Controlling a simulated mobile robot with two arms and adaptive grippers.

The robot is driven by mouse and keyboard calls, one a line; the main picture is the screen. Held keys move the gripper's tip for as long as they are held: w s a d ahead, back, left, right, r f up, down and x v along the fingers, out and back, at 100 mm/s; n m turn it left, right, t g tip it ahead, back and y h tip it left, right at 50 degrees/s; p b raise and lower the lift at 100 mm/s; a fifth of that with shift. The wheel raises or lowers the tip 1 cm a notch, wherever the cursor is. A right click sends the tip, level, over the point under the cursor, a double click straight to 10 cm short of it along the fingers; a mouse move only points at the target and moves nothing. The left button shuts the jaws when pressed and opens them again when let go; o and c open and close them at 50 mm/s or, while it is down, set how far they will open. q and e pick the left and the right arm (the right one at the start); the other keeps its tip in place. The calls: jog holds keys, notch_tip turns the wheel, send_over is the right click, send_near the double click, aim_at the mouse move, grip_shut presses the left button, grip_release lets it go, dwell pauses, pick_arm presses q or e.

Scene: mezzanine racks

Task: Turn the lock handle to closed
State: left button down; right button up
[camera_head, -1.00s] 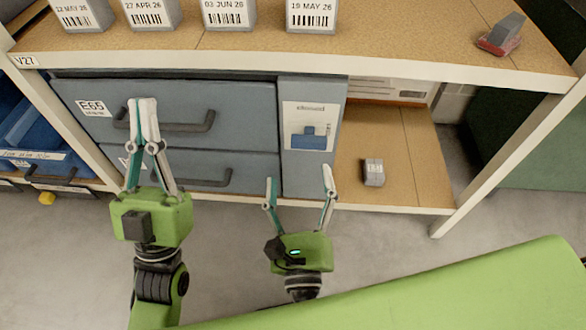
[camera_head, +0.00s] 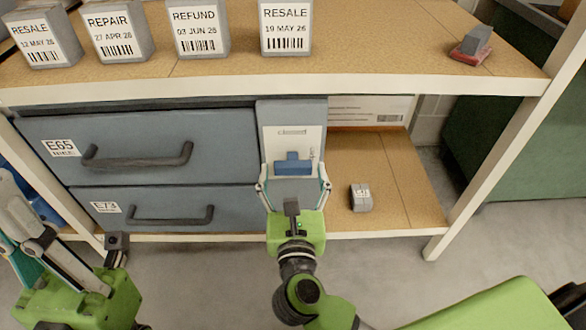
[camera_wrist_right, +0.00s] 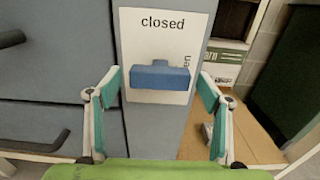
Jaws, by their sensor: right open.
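The lock handle (camera_head: 293,163) is a blue bar with a small raised hub, on a white plate (camera_head: 291,135) on the grey panel right of the drawers. In the right wrist view the handle (camera_wrist_right: 160,76) lies crosswise under the word "closed"; a sideways word ending in "en" is partly hidden at its right. My right gripper (camera_head: 293,181) is open in front of it, one finger on each side. In the wrist view its fingers (camera_wrist_right: 159,84) stand apart from the bar's ends. My left gripper (camera_head: 14,235) is at the lower left, its fingertips near the picture edge.
Two grey drawers (camera_head: 225,135) with protruding dark handles are left of the panel. Labelled grey boxes (camera_head: 286,28) and a red-based block (camera_head: 471,47) stand on the shelf above. A small grey block (camera_head: 361,198) sits on the lower shelf, right of my right gripper.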

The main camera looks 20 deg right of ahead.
jog(key=shift+x, duration=1)
jog(key=c, duration=1.1)
